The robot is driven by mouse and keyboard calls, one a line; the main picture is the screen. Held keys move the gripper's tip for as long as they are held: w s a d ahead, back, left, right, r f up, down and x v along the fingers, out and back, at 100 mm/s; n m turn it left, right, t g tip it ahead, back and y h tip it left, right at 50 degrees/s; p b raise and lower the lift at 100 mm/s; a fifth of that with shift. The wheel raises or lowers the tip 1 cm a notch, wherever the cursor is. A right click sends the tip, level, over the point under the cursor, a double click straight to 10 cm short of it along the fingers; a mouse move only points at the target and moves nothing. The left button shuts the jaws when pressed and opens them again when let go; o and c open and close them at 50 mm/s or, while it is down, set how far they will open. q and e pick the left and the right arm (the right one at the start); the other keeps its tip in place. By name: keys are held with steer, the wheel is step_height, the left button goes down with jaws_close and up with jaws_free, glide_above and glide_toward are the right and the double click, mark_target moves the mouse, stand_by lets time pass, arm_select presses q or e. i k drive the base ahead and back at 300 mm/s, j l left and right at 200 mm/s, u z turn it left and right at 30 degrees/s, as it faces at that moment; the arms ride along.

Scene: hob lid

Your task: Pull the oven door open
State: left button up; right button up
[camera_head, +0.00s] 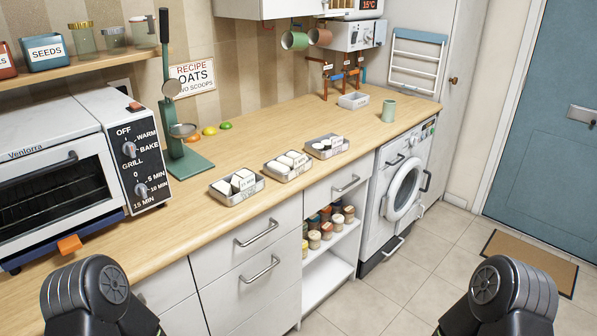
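The countertop oven, white and marked "Venlorra" (40,128), stands on the worktop at the left, its left side cut off by the picture edge. Its door (55,205) has a dark glass window and looks shut, with a dark bar handle (62,160) along its top. A black control panel (138,150) with two knobs is on the oven's right. Two black arm parts of mine show at the bottom left and bottom right. Neither gripper is in view, and nothing of mine touches the oven.
A green lever press (185,155) stands right of the oven, with small coloured fruit behind it. Metal trays of white blocks (237,187) line the worktop (235,150). Drawers (250,250), an open shelf of jars and a washing machine (405,185) are below.

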mark_target(17, 170)
steer(key=u, duration=1.5)
